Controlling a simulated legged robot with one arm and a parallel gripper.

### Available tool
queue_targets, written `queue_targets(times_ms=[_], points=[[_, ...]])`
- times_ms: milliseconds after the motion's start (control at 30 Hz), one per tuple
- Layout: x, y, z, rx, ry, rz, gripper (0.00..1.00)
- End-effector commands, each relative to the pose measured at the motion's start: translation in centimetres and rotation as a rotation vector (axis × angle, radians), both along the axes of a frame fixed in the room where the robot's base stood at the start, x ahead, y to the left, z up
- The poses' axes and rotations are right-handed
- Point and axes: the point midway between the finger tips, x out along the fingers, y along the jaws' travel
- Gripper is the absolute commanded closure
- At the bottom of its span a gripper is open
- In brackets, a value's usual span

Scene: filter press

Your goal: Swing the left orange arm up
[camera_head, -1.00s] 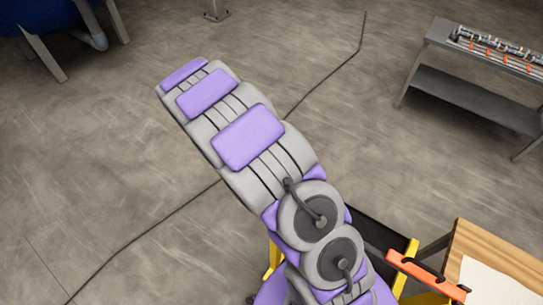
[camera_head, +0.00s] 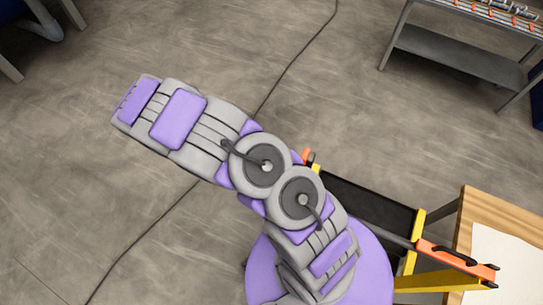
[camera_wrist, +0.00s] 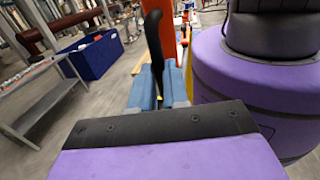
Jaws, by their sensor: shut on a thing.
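In the wrist view the blue fingers of my gripper (camera_wrist: 160,92) are closed around a black handle (camera_wrist: 153,35) that stands up between them. An orange upright part (camera_wrist: 167,42) shows just behind the handle; I take it as the left orange arm. In the head view a small orange end (camera_head: 309,156) shows behind my purple and grey arm, which hides most of that side. The other orange arm (camera_head: 452,258) lies at the right, along a yellow frame (camera_head: 445,280). My gripper is hidden in the head view.
A black panel (camera_head: 365,200) lies between the yellow posts. A wooden table (camera_head: 485,210) with white paper stands at the right. A grey bench (camera_head: 455,55) with parts is at the back right. A blue bin (camera_wrist: 92,53) stands left in the wrist view. The floor at left is open.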

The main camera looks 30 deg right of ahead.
Motion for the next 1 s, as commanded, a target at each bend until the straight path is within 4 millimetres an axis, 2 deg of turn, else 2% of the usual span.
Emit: queue_targets(times_ms=[367, 400, 633, 1000], points=[[0.3, 0.26, -0.17, -0.001, 0.001, 0.004, 1.0], [0.3, 0.26, -0.18, -0.001, 0.001, 0.004, 0.83], [0.13, 0.26, -0.13, -0.001, 0.001, 0.003, 0.61], [0.48, 0.48, -0.21, 0.001, 0.001, 0.002, 0.6]])
